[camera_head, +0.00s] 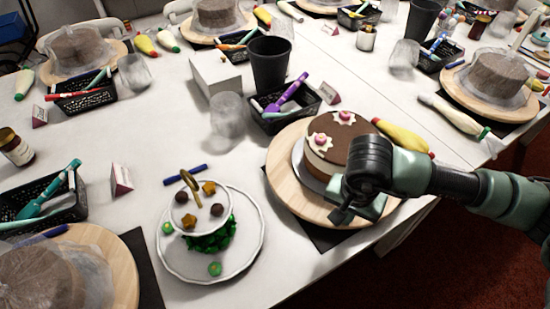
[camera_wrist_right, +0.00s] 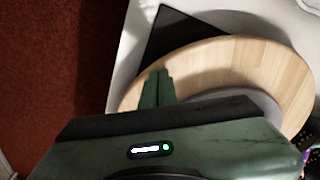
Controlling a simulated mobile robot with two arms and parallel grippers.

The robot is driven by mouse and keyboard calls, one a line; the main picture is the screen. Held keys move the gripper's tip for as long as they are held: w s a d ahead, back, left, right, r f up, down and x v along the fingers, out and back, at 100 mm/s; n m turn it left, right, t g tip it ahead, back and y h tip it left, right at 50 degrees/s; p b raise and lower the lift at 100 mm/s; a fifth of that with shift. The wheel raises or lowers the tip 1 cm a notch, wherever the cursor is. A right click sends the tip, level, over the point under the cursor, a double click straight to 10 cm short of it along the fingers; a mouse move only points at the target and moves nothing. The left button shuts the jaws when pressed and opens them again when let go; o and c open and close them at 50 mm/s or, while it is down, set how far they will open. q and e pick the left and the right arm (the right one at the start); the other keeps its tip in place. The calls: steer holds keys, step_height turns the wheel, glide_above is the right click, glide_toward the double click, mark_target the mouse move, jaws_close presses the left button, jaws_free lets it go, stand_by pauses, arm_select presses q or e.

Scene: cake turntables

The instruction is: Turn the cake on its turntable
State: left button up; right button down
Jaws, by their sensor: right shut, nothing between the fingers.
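A round chocolate-topped cake (camera_head: 352,143) with pink-and-cream flowers stands on a round wooden turntable (camera_head: 283,175) near the table's front right. In the right wrist view the turntable (camera_wrist_right: 225,65) shows as a pale wooden disc. My right gripper (camera_head: 341,216) reaches in from the right, over the turntable's front edge beside the cake, and hides part of the cake's right side. In the right wrist view its fingers (camera_wrist_right: 157,88) are together, with nothing between them, above or at the turntable's edge; contact cannot be told. My left gripper is not in view.
A white plate stand (camera_head: 253,250) with small sweets stands left of the turntable. A black tool basket (camera_head: 300,115), dark cup (camera_head: 269,65) and clear tumbler (camera_head: 227,115) are behind. A yellow piping bag (camera_head: 402,136) lies behind the cake. A covered cake (camera_head: 55,280) is at front left.

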steer(key=shift+r+p, duration=0.65)
steer(key=shift+r, duration=0.75)
step_height(320, 180, up, 6)
steer(key=p, duration=0.3)
